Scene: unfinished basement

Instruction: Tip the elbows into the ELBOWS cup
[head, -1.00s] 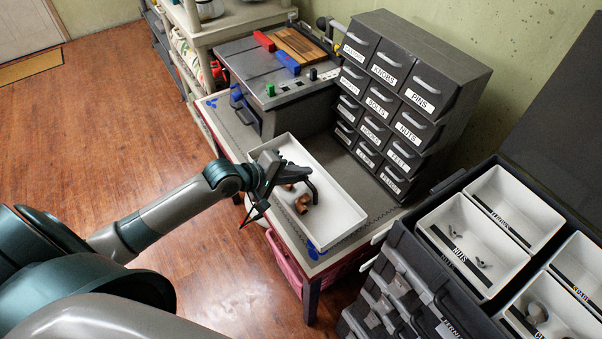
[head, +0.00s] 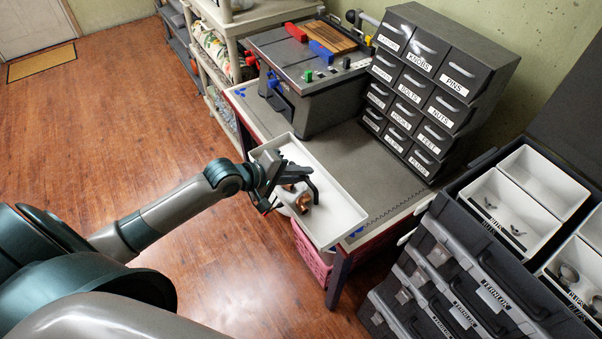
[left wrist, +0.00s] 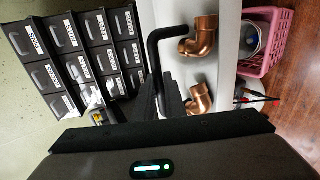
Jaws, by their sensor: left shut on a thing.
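My left gripper (head: 272,180) is shut on the white tray (head: 338,208), by a black bent handle, and holds it over the workbench's front edge. Copper elbows (head: 303,202) lie in the tray; two show clearly in the left wrist view (left wrist: 202,38), beside the black handle (left wrist: 160,45). The gripper hides part of the tray. The ELBOWS cup (head: 545,178) is the rear white cup in the dark case at the right; it looks empty. Its label, legible earlier, cannot be read now. My right gripper is out of view.
The NUTS cup (head: 507,212), holding a few wing nuts, sits in front of the ELBOWS cup. The CLIPS cup (head: 570,275) is right of it. A labelled drawer cabinet (head: 425,90) and a grey machine (head: 305,75) stand on the workbench (head: 365,150). A pink basket (head: 310,258) is below.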

